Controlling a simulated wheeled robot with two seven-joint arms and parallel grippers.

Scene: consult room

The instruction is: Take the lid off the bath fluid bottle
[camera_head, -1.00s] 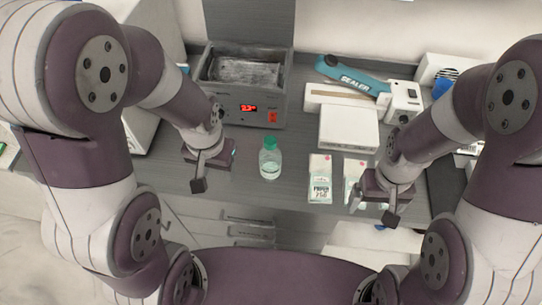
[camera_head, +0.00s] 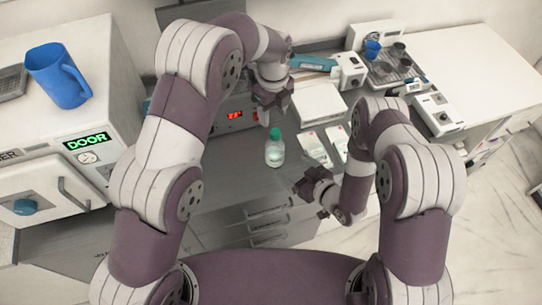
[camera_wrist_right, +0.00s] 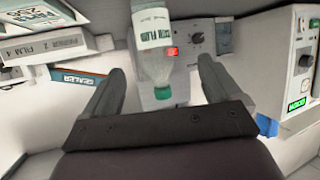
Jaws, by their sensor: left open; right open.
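The bath fluid bottle (camera_head: 274,153) is clear with a green lid (camera_head: 275,133) and stands upright on the grey counter. My left gripper (camera_head: 266,112) is open above and just behind the lid, apart from it as far as I can tell. My right gripper (camera_head: 312,198) is open, in front and to the right of the bottle. In the right wrist view the bottle (camera_wrist_right: 153,45) appears upside down, with its label showing and its green lid (camera_wrist_right: 162,93) between the two open fingers (camera_wrist_right: 162,95), some distance beyond them.
A device with a red display (camera_head: 235,115) stands behind the bottle. White packets (camera_head: 314,148) lie to its right, near a white box (camera_head: 318,103). A blue jug (camera_head: 58,76) stands on the white cabinet at the left. Cups on a machine (camera_head: 385,70) are at the back right.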

